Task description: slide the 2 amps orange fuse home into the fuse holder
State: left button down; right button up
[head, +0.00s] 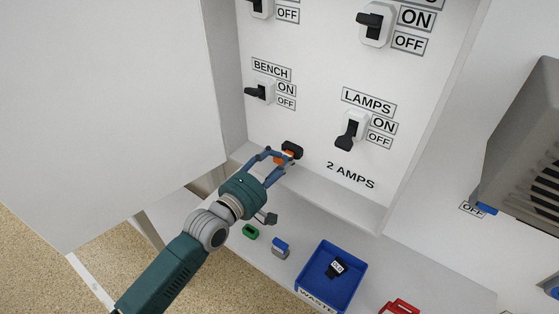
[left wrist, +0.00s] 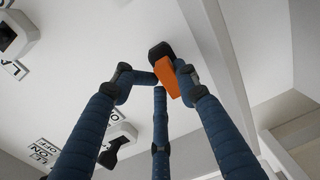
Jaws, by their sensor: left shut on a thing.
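The orange fuse (head: 283,157) is held by my left gripper (head: 277,159) at the dark fuse holder (head: 293,148), low on the white panel, left of the "2 AMPS" label. In the left wrist view the orange fuse (left wrist: 171,78) lies between my blue fingers (left wrist: 163,82), its far end against the black fuse holder (left wrist: 160,51). How deep it sits in the holder cannot be told. My right gripper is not in view.
The LAMPS switch (head: 350,131) and BENCH switch (head: 261,91) stick out from the panel. On the shelf below are a green fuse (head: 250,231), a blue fuse (head: 280,247), a blue waste tray (head: 352,288) with a black piece (head: 336,268), and a red thing (head: 400,307).

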pick_arm(q)
jog(key=shift+w+d, duration=0.3)
jog(key=shift+w, duration=0.05)
jog(key=c, duration=1)
grip_release()
jog(key=shift+c, duration=0.2)
jog(key=v, duration=1.2)
